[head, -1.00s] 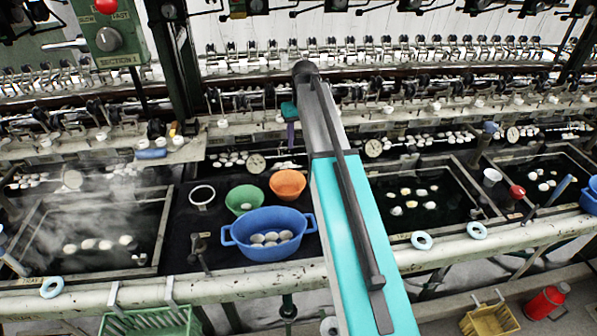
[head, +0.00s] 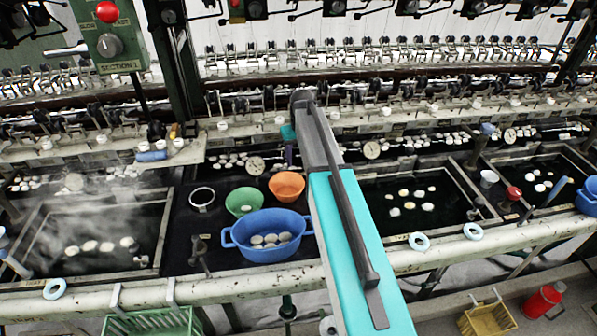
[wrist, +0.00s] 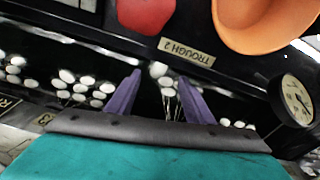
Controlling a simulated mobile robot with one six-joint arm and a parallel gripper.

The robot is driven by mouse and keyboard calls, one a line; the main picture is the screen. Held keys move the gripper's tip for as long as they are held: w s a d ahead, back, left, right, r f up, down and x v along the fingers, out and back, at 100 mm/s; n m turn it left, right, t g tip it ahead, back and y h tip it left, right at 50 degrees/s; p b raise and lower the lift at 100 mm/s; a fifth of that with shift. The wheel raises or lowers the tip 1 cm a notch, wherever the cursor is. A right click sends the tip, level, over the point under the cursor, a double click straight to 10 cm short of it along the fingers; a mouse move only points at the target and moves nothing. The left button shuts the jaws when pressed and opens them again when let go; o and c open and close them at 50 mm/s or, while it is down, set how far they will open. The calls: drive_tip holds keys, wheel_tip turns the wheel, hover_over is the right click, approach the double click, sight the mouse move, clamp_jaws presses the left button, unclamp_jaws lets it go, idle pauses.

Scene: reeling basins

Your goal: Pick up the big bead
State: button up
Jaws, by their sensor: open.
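I cannot pick out a big bead for certain in either view. My gripper (head: 289,158) is partly hidden by my arm in the head view, above the back edge of the dark middle trough. The wrist view shows its two purple fingers (wrist: 160,85) apart. A small white rounded piece (wrist: 158,69) shows between and beyond the fingertips, with no visible contact. Several other white pieces (wrist: 90,88) lie in dark water left of the fingers. A smooth red object (wrist: 145,12) is cut off at the top of the wrist view; its full shape is hidden.
The orange bowl also shows in the wrist view (wrist: 262,22), near a round dial (wrist: 297,100). Machinery (head: 400,100) runs behind.

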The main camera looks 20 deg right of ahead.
drive_tip(key=shift+f, duration=0.25)
drive_tip(key=shift+w+d+f+p, duration=0.15)
drive_tip(key=shift+f+p, duration=0.4)
drive_tip(key=shift+f, duration=0.7)
drive_tip(key=shift+w+a+f+p, duration=0.15)
drive_tip(key=shift+f+p, duration=0.35)
drive_tip(key=shift+f, duration=0.75)
drive_tip(key=shift+d, duration=0.1)
drive_tip(key=c, duration=0.7)
